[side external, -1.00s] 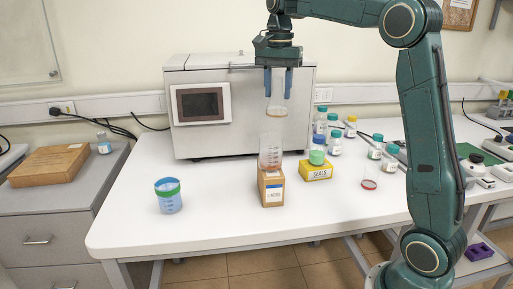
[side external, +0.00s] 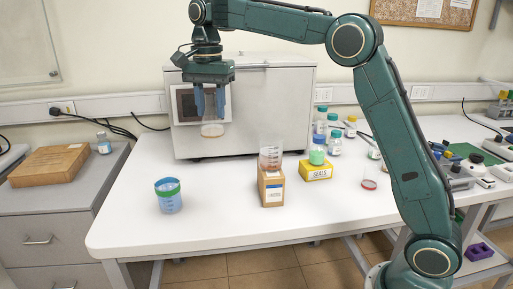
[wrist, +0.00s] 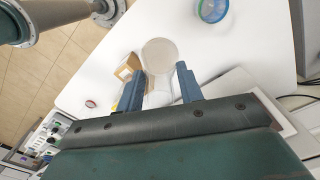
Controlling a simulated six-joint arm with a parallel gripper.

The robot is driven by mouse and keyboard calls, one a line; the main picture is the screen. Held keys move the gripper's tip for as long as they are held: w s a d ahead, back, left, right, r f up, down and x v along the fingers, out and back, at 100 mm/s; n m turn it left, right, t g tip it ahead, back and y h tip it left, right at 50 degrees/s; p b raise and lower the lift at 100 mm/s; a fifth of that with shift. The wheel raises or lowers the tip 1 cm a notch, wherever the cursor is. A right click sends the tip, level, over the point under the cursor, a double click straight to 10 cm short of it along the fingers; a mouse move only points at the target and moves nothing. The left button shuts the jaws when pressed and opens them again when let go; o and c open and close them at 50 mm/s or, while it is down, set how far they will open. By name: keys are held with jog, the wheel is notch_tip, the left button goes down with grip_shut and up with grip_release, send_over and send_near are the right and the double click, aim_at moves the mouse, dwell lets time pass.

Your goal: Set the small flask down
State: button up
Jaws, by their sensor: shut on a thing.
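The small flask (side external: 212,128) is clear glass with a little pale orange liquid at its bottom. It hangs upright in the air in front of the white machine. My gripper (side external: 209,112) is shut on its upper part, with one blue finger on each side. In the wrist view my gripper (wrist: 160,71) points at the table, and the round base of the flask (wrist: 160,50) shows between and beyond the fingertips. The glass between the fingers is hard to make out.
A glass beaker (side external: 270,155) with reddish contents stands on a cardboard box (side external: 272,188). A blue cup with a green band (side external: 168,196) stands at the left. A yellow SEALS box (side external: 316,172) and several bottles are at the right. The table (side external: 215,215) between cup and cardboard box is clear.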

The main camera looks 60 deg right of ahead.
aim_at(211, 108)
jog(key=shift+f, duration=1.8)
notch_tip(211, 108, down, 16)
jog(key=shift+r, duration=0.15)
jog(key=shift+f, duration=2.15)
jog(key=o, duration=1)
jog(key=shift+f, duration=0.1)
jog(key=shift+o, duration=0.2)
